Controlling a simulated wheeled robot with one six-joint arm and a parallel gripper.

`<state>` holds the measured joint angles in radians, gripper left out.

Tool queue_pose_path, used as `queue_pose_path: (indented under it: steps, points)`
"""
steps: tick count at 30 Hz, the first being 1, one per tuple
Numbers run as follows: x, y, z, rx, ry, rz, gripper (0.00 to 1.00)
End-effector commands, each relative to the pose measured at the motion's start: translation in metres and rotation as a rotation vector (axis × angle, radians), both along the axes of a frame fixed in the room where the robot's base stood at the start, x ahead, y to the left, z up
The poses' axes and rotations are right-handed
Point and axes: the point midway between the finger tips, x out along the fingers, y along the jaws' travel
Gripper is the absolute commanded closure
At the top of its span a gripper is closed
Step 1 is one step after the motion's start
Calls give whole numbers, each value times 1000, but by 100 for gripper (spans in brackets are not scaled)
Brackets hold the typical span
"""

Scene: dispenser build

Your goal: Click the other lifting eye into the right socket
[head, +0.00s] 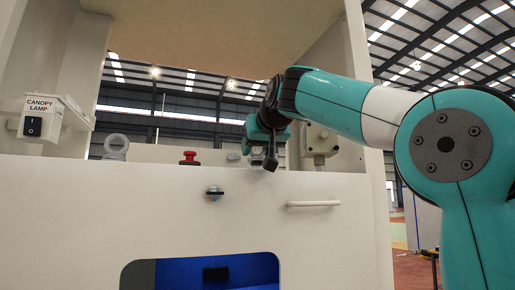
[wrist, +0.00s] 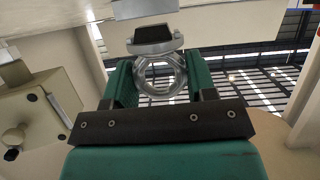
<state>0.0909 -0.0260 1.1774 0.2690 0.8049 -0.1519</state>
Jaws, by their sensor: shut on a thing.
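In the wrist view, the grey metal lifting eye (wrist: 162,88) has its ring between the two green fingers of my gripper (wrist: 160,88), which is shut on it. Its wide base with a dark square face (wrist: 153,35) points away from the gripper. A grey block (wrist: 143,7) shows past the base; whether the two touch I cannot tell. In the head view my gripper (head: 258,146) is above the panel's top edge, right of the middle, and mostly hides the eye. The first lifting eye (head: 115,147) stands upright at the left. The right socket is not clearly visible.
A red button (head: 189,158) stands between the left eye and my gripper. A beige box with a knob (head: 320,142) is close to the gripper's right. The canopy lamp switch box (head: 47,119) is at far left. A white handle (head: 313,204) is on the front panel (head: 80,220).

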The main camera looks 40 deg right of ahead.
Motion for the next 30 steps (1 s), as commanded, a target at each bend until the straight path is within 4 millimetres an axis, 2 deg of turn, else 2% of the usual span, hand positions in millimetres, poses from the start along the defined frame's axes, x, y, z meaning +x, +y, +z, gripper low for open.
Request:
queue_pose_path:
  steps: [30]
  points:
    - [0, 0, -12, 0, -1, 0, 77]
